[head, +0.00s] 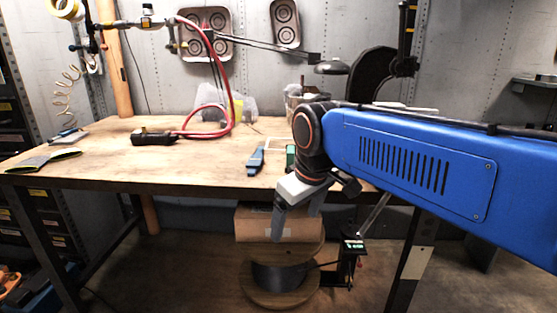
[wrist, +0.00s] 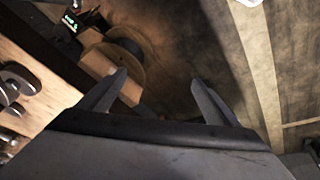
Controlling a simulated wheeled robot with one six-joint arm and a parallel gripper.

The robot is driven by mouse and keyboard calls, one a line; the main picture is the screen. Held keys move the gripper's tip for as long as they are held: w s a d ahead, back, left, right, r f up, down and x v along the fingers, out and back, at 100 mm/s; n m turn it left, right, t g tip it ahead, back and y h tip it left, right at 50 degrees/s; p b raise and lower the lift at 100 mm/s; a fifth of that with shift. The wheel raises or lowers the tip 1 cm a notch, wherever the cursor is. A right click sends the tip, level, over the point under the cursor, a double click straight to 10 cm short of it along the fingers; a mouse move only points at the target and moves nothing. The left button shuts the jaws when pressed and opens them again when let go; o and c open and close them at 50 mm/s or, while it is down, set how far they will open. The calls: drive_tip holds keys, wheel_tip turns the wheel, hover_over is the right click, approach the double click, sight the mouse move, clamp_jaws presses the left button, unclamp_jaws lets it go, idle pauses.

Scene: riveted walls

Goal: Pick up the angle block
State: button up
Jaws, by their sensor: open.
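I cannot make out the angle block with certainty in either view; my arm and gripper hide part of the right side of the workbench (head: 200,170). My gripper (head: 297,213) points down in front of the bench's front edge, apart from the bench top. In the wrist view my gripper (wrist: 158,78) is open, with nothing between its fingers and the floor below them. Shiny dark metal pieces (wrist: 18,80) lie on the wooden bench top at the left of the wrist view; their exact shape is unclear.
A blue tool (head: 256,161) and a black-and-yellow device (head: 152,138) with a red hose (head: 232,95) lie on the bench. A cardboard box (head: 262,226) and a cable spool (head: 280,292) sit below. The bench's front middle is clear.

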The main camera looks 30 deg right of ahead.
drive_tip(key=w+d+r+n+g, duration=0.2)
drive_tip(key=w+d+r+n, duration=0.2)
drive_tip(key=w+r, duration=0.8)
wheel_tip(320, 180, up, 8)
drive_tip(key=n+g, duration=0.2)
drive_tip(key=n, duration=0.3)
hover_over(291, 148)
drive_tip(key=f, duration=1)
drive_tip(key=shift+s+a+f, duration=0.15)
drive_tip(key=shift+s+f, duration=0.1)
drive_tip(key=shift+f, duration=0.05)
drive_tip(key=shift+w+f, duration=0.2)
drive_tip(key=shift+f, duration=2.75)
drive_tip(key=c, duration=1.3)
